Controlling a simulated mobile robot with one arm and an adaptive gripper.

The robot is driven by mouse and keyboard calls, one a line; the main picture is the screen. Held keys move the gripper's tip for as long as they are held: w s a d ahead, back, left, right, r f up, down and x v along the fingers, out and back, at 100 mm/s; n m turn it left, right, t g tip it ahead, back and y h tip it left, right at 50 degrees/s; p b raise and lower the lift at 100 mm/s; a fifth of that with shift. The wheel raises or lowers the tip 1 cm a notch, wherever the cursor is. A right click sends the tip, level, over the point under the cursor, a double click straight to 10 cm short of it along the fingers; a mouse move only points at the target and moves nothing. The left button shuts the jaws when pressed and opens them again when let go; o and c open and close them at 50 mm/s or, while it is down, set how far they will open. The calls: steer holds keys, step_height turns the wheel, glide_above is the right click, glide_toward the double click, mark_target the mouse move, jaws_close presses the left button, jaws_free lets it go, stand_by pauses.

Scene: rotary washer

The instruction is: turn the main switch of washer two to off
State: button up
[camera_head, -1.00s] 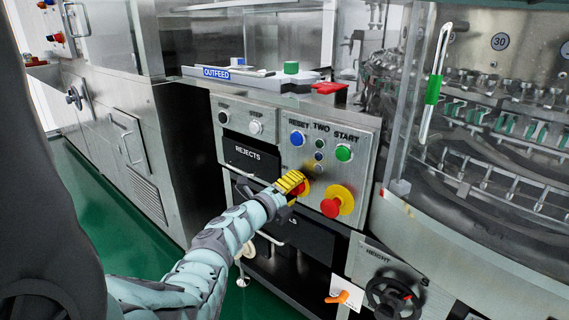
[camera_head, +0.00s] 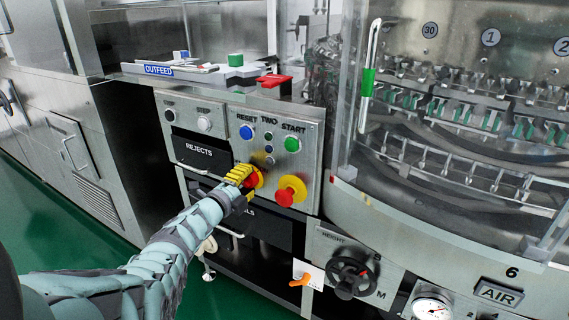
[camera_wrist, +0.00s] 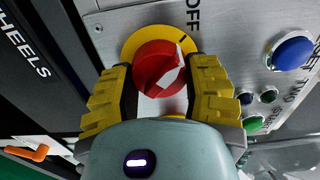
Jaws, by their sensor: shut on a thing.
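The main switch is a red round knob (camera_wrist: 158,62) on a yellow disc (camera_wrist: 130,45) in the wrist view. A white mark runs diagonally across the knob, and the word OFF (camera_wrist: 193,14) is printed on the panel above and to the right. My gripper (camera_wrist: 158,82) has a yellow finger on each side of the knob and is shut on it. In the head view my gripper (camera_head: 246,180) covers part of the red switch (camera_head: 254,181), on the panel of washer two (camera_head: 318,150), left of another red knob.
Beside the switch is a red button on a yellow ring (camera_head: 290,191). Above are the blue RESET button (camera_head: 246,132) and green START button (camera_head: 292,144). Below are an orange handle (camera_head: 300,280) and a black handwheel (camera_head: 352,276). Black drawers lie left.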

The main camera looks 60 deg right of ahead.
steer(key=shift+f, duration=0.1)
steer(key=o, duration=1.3)
steer(key=shift+c, duration=0.2)
steer(key=a, duration=1.2)
steer(key=shift+s, duration=0.45)
steer(key=shift+r, duration=0.2)
